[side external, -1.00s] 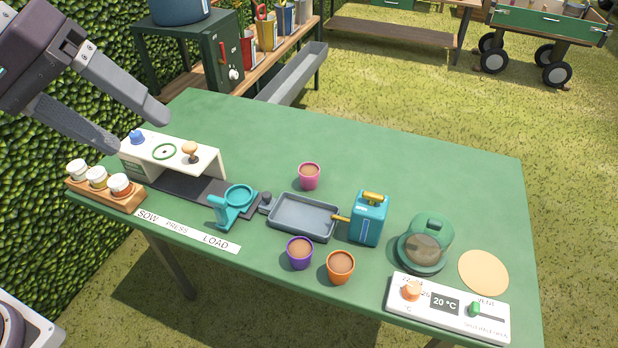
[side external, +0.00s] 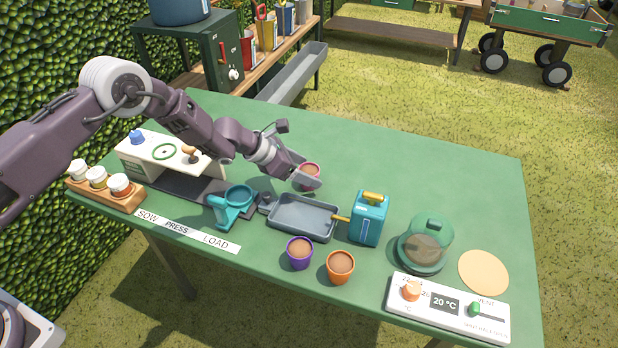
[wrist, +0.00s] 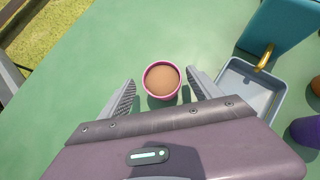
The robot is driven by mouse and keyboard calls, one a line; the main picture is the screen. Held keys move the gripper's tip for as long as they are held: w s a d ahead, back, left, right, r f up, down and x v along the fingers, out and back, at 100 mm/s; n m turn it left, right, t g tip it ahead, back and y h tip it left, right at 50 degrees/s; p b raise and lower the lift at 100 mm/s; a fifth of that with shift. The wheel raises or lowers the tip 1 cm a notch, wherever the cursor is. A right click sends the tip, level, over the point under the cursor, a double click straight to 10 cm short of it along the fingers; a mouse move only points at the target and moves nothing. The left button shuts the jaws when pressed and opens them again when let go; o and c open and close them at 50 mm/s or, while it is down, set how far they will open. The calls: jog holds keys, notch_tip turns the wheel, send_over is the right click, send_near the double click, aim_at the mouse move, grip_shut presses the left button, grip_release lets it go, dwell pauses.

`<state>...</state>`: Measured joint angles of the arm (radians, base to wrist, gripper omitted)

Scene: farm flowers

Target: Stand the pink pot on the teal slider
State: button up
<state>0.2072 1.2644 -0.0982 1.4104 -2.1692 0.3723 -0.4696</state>
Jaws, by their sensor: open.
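The pink pot (side external: 310,171), filled with brown soil, stands upright on the green table. My gripper (side external: 308,178) is open around it, one finger on each side. In the wrist view the pot (wrist: 162,80) sits between the fingertips of my gripper (wrist: 160,84), with a visible gap on both sides. The teal slider (side external: 233,203), with a ring-shaped holder on top, is on the dark track at the "LOAD" end, left of the grey tray. Its ring looks empty.
The grey tray (side external: 303,217) and teal watering can (side external: 368,218) stand close to the right. A purple pot (side external: 300,252) and an orange pot (side external: 340,266) stand in front. The white press housing (side external: 170,158) is to the left. The table behind the pink pot is clear.

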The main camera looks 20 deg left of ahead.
aim_at(313, 172)
jog(key=x, duration=0.4)
jog(key=shift+d+r, duration=0.15)
jog(key=shift+d, duration=0.15)
grip_shut()
notch_tip(313, 172, up, 10)
jog(key=shift+r, duration=0.1)
jog(key=s+a+r+n+t+y, duration=0.1)
jog(key=s+a+r+n+y, duration=0.1)
jog(key=s+a+r, duration=0.7)
jog(key=s+a+r+n+t+y, duration=0.1)
jog(key=s+a+r+n, duration=0.2)
jog(key=s+a+r, duration=0.6)
jog(key=s+a, duration=0.4)
jog(key=a, duration=0.2)
jog(key=shift+s+a+r+n+y, duration=0.3)
jog(key=shift+s+a+y, duration=0.05)
jog(key=shift+y, duration=0.05)
